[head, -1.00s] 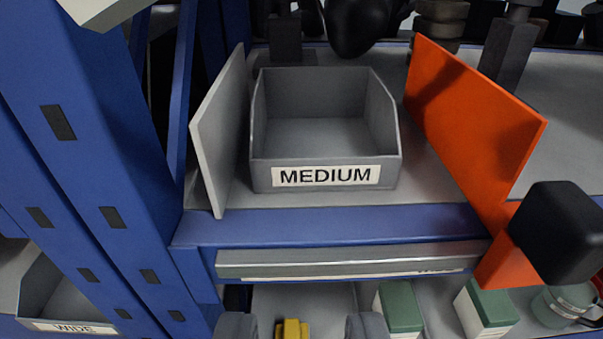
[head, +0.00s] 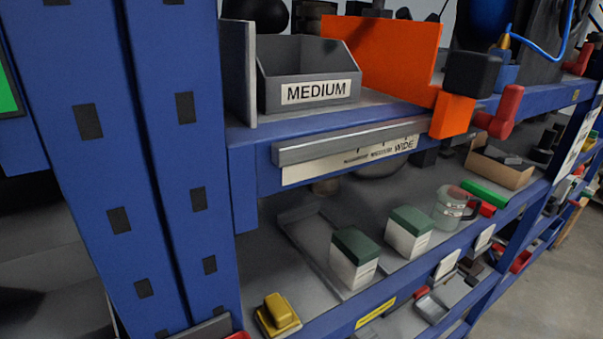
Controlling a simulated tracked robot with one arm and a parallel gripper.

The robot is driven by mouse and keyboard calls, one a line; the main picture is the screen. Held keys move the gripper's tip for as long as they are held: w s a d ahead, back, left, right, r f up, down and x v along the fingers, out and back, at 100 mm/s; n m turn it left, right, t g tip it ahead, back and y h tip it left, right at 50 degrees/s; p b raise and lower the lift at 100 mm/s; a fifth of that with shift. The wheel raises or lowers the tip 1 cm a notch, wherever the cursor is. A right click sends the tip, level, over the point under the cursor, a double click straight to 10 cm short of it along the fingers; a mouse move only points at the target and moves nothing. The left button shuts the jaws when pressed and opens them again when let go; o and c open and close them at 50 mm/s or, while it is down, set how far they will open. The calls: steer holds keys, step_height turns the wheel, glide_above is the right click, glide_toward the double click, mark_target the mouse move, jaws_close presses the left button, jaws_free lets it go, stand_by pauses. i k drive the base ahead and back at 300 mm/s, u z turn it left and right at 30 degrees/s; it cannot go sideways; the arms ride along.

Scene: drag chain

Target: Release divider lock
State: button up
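The orange divider (head: 385,55) stands upright on the upper shelf, to the right of the grey MEDIUM bin (head: 318,93). Its orange front block (head: 452,115) hangs over the shelf's front edge. A black square knob (head: 471,74) sits at the top of that block. A red handle (head: 506,108) shows just right of the block; I cannot tell whether it is joined to the divider. I see no locking part clearly. My gripper is not in this view.
A grey rail (head: 350,141) with a WIDE scale label runs along the upper shelf front. A grey fixed panel (head: 239,75) stands left of the bin. Blue uprights (head: 160,150) fill the left. Green-topped boxes (head: 353,258) and a yellow block (head: 279,313) lie below.

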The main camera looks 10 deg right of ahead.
mark_target(499, 126)
steer(key=z, duration=2.6)
steer(key=i, duration=0.7)
steer(key=u, duration=2.6)
